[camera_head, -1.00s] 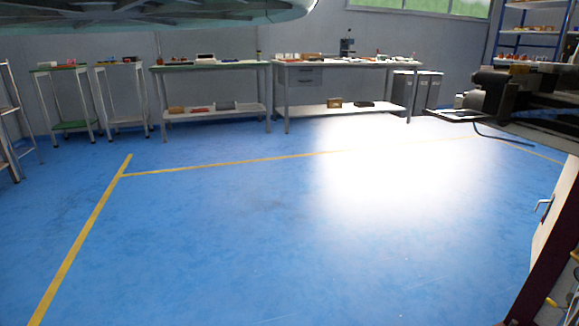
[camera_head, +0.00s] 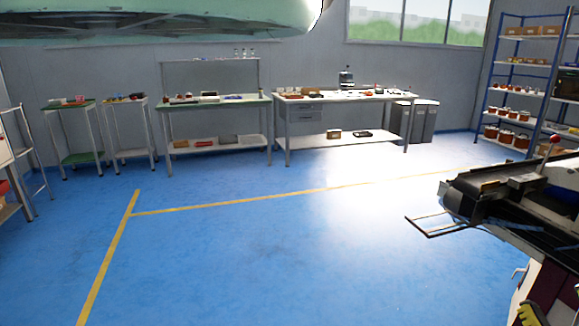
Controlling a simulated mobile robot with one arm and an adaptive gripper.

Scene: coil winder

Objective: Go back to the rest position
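My gripper is not in view, and its state cannot be seen. The task line names no separate object. A pale green rounded shape hangs across the top left of the view; it is close to the camera and cut off by the top edge.
A wide blue floor (camera_head: 260,260) with yellow lines (camera_head: 250,200) lies clear ahead. Workbenches (camera_head: 345,97) and small tables (camera_head: 70,104) line the back wall. A dark machine (camera_head: 500,195) stands at right, with blue shelving (camera_head: 520,70) behind it. A ladder-like frame (camera_head: 30,150) stands at left.

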